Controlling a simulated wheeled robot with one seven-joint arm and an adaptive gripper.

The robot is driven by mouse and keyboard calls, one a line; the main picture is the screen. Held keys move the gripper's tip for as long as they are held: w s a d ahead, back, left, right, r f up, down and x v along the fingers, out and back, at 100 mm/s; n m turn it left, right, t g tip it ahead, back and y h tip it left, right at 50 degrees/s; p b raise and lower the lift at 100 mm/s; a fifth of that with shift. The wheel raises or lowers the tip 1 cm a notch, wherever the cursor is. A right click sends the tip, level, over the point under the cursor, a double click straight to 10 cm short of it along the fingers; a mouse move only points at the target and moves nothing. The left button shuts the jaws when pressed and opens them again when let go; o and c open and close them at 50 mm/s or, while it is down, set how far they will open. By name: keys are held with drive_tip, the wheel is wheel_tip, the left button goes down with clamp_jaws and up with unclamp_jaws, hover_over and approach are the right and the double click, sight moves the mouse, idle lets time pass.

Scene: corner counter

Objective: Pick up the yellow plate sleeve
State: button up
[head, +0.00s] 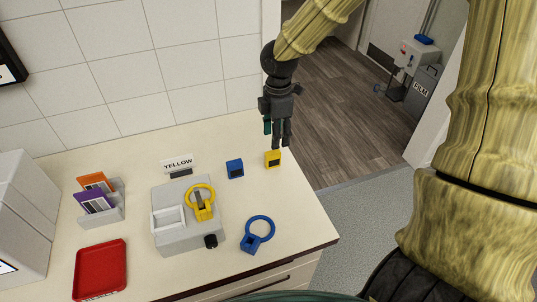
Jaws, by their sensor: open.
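A small yellow block with a dark face (272,160), which looks like the yellow plate sleeve, stands near the back right edge of the counter. My gripper (281,141) points down just above and slightly right of it in the picture. The jaws are open and hold nothing. The gap between fingertips and sleeve is hard to judge from this angle. A yellow ring holder (201,202) sits on a grey stand, beside a small white sign reading YELLOW (178,163).
A matching blue block (235,169) stands left of the yellow one. A blue ring holder (257,234) lies in front. The grey stand (172,236), a red tray (101,268) and a rack with orange and purple packets (115,210) are further left. The counter ends at right.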

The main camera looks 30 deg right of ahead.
sight(273, 152)
drive_tip(key=f, duration=0.2)
drive_tip(key=w+f, duration=0.1)
drive_tip(key=f, duration=0.1)
drive_tip(key=shift+w, duration=0.2)
drive_tip(key=shift+s+p, duration=0.35)
drive_tip(key=shift+s, duration=0.25)
drive_tip(key=shift+s+a+f, duration=0.1)
drive_tip(key=shift+s+f, duration=0.1)
drive_tip(key=shift+f, duration=0.05)
drive_tip(key=f, duration=0.1)
drive_tip(key=w+f+p, duration=0.1)
drive_tip(key=f, duration=0.1)
drive_tip(key=shift+w+a, duration=0.1)
drive_tip(key=shift+a, duration=0.1)
drive_tip(key=shift+s+f, duration=0.35)
drive_tip(key=shift+f, duration=0.15)
drive_tip(key=shift+w, duration=0.1)
drive_tip(key=shift+w+f, duration=0.1)
